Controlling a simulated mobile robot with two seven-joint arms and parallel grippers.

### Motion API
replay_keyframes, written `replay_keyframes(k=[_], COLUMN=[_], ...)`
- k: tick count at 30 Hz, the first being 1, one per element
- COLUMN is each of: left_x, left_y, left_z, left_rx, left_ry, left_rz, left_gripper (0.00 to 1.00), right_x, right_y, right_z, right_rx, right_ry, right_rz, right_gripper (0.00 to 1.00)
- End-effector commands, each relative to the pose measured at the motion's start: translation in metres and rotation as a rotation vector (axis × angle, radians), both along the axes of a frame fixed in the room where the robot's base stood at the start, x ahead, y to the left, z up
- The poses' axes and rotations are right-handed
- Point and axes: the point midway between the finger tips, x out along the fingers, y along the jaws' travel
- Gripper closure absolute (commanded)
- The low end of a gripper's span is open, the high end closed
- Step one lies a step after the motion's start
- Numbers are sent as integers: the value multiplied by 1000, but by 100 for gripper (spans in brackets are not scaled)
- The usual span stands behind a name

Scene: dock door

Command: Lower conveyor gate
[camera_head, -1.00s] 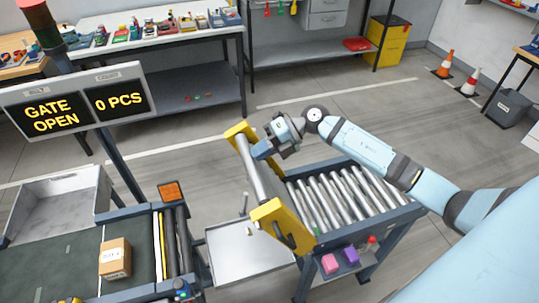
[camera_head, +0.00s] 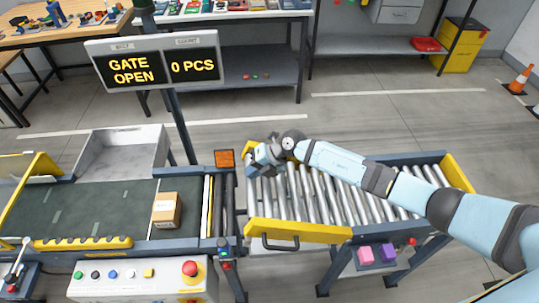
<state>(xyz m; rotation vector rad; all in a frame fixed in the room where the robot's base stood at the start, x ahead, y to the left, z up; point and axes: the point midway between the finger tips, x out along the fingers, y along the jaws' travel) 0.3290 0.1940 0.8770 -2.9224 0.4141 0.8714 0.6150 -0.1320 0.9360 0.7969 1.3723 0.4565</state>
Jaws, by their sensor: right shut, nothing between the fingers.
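The conveyor gate has yellow side plates (camera_head: 305,232) and a dark handle (camera_head: 280,243) on its near side. It lies about level, in line with the roller conveyor (camera_head: 345,195), its left end close to the belt conveyor's right end. My right gripper (camera_head: 262,168) is shut and empty at the gate's far left corner, over the rollers. Whether it touches the gate is hard to tell. The sign (camera_head: 155,65) reads "GATE OPEN" and "0 PCS". My left gripper is not in view.
A cardboard box (camera_head: 166,210) sits on the dark belt (camera_head: 90,215). A control panel (camera_head: 140,280) with a red stop button stands in front. A grey metal bin (camera_head: 120,153) is behind the belt. Pink and purple blocks (camera_head: 377,254) sit low under the rollers.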

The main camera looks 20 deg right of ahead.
Motion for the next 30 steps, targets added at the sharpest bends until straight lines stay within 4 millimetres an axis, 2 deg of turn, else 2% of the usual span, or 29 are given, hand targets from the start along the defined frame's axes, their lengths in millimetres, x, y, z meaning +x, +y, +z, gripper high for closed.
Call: replay_keyframes(k=[1, 6, 12, 18, 30], left_x=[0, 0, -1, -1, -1], left_y=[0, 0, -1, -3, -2], left_z=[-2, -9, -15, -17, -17], left_rx=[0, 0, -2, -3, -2], left_ry=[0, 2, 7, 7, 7], left_rz=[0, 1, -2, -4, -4], left_gripper=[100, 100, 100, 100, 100], right_x=[2, 5, 7, 8, 8], right_y=[7, 22, 30, 33, 33], right_z=[-12, -45, -69, -79, -80], right_rx=[-36, -126, -121, -119, -119], right_ry=[9, 32, 32, 30, 31], right_rz=[2, 0, 0, -2, -1], right_gripper=[100, 100, 100, 100, 100])
